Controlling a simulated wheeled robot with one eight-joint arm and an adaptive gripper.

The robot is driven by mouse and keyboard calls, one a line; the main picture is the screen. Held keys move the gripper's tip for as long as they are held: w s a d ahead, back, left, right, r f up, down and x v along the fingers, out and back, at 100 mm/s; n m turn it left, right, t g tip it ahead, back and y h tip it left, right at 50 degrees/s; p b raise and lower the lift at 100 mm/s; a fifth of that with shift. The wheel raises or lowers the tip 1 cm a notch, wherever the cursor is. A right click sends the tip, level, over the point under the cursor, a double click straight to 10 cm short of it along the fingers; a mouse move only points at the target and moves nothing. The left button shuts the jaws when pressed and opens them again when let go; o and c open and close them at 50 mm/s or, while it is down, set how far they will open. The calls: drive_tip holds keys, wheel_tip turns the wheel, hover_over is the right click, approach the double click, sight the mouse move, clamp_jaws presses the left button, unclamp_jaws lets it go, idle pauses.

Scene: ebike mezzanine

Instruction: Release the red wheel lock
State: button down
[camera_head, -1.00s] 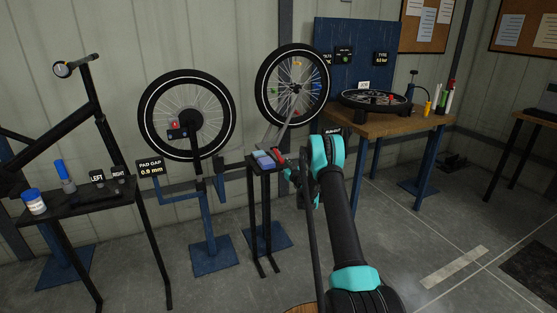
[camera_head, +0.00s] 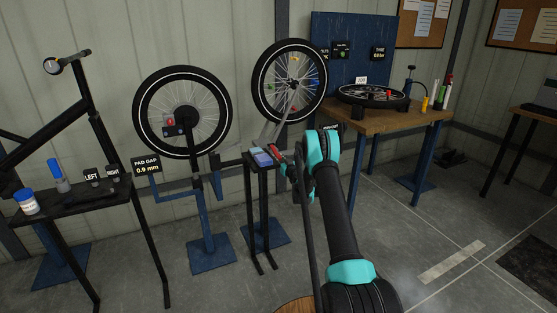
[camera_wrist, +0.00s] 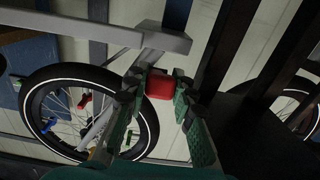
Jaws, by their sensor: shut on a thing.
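The red wheel lock (camera_wrist: 159,84) is a small red block at the end of a pale grey bar (camera_wrist: 120,30) in the wrist view. My gripper (camera_wrist: 157,95) has its green-and-black fingers on either side of it and is shut on it. In the head view my gripper (camera_head: 283,162) is at the small stand below the spoked wheel (camera_head: 290,82); red shows at its tip, and the arm hides part of the contact. The wheel (camera_wrist: 72,115) also shows behind the lock in the wrist view, with coloured pieces among its spokes.
A small black stand (camera_head: 258,205) with a bluish block (camera_head: 262,157) on top is just left of my gripper. Another wheel (camera_head: 181,112) hangs further left. A wooden bench (camera_head: 400,125) with a flat wheel (camera_head: 373,96) is at the right. The right floor is mostly clear.

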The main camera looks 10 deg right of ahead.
drive_tip(key=shift+s+r, duration=0.1)
drive_tip(key=shift+s+d+r+g+h, duration=0.15)
drive_tip(key=shift+r+g+h, duration=0.25)
drive_tip(key=shift+r+g, duration=0.85)
drive_tip(key=shift+r+g+h, duration=0.5)
drive_tip(key=shift+r+g, duration=1)
drive_tip(key=shift+g, duration=0.15)
drive_tip(key=shift+w+r, duration=0.25)
drive_tip(key=shift+r, duration=0.4)
drive_tip(key=c, duration=1.2)
unclamp_jaws()
drive_tip(key=v, duration=1.2)
